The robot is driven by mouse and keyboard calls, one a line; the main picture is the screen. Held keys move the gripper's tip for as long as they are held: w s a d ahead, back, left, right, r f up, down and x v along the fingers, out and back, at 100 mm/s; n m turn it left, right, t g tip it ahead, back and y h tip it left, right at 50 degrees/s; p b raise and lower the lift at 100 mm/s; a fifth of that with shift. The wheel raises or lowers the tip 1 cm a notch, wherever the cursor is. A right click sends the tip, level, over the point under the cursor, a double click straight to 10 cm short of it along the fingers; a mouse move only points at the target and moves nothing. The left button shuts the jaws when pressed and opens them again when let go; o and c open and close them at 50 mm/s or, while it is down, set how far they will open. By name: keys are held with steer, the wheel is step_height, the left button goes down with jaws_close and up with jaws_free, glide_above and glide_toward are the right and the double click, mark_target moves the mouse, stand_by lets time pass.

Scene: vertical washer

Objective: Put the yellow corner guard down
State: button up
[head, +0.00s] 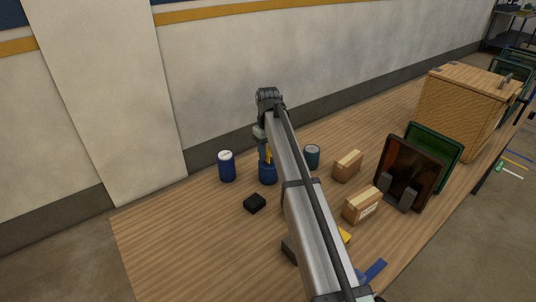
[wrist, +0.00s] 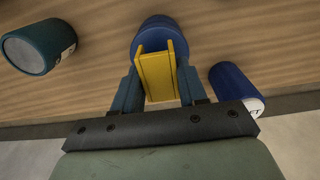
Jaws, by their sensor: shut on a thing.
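My gripper (wrist: 159,82) is shut on the yellow corner guard (wrist: 156,76), a bent piece with upright flanges, held between the two fingers. In the wrist view the guard overlaps a blue drum (wrist: 158,29) that lies straight beyond it. In the head view a sliver of the yellow corner guard (head: 269,153) shows beside my arm, just above the blue drum (head: 267,174). I cannot tell whether the guard touches the drum. My arm hides most of the gripper in the head view.
Another blue drum (head: 227,167) stands to the left and a teal drum (head: 312,156) to the right. A black block (head: 254,203), cardboard boxes (head: 347,166), trays (head: 411,172) and a wooden crate (head: 467,105) share the wooden table (head: 180,235). Its left front is clear.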

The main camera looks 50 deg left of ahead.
mark_target(268, 150)
steer(key=shift+f, duration=0.7)
steer(key=shift+f, duration=0.15)
steer(key=o, duration=1)
step_height(268, 150, up, 12)
steer(key=shift+r, duration=0.15)
steer(key=shift+o, duration=0.3)
